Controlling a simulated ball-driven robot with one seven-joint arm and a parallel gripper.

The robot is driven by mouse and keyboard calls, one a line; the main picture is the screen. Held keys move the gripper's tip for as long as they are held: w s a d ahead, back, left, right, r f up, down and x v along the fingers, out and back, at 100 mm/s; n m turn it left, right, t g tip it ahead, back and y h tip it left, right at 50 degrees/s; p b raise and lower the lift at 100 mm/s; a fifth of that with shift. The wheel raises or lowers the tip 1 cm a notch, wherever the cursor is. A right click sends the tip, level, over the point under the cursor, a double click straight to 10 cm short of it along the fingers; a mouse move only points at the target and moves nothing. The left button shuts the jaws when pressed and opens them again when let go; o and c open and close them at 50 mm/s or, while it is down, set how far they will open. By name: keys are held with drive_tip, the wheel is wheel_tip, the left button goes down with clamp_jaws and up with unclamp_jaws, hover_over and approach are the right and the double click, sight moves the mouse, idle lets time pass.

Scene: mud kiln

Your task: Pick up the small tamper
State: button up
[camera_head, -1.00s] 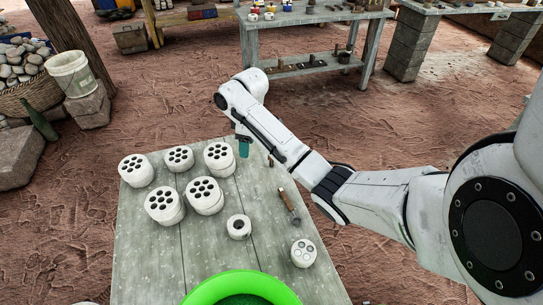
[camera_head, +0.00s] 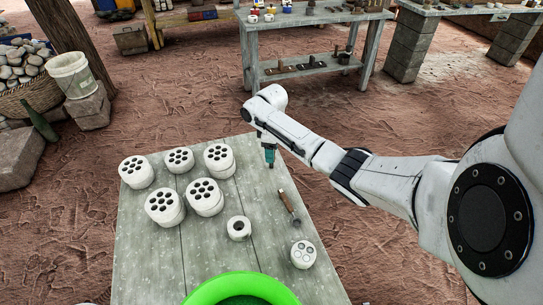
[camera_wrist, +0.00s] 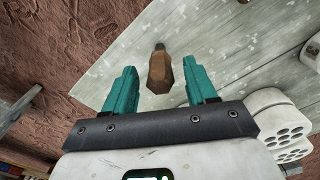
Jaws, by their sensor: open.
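In the wrist view, a short tool with a brown wooden handle (camera_wrist: 159,74) and a small dark end appears between my open fingers, apart from both; I take it for the small tamper. My gripper (camera_wrist: 157,88) has two teal fingers, open and empty. In the head view my gripper (camera_head: 270,158) points down near the far right corner of the table. A wooden-handled tool (camera_head: 288,202) lies on the table nearer to me; I cannot tell whether it is the one in the wrist view.
Several white cylinders with holes (camera_head: 165,205) stand on the left of the grey table (camera_head: 150,255). A white ring (camera_head: 239,228) and another white cylinder (camera_head: 303,254) are nearer. A green round rim (camera_head: 240,283) is at the front. A workbench (camera_head: 310,22) stands behind.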

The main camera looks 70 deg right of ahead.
drive_tip(key=shift+f, duration=1.05)
clamp_jaws()
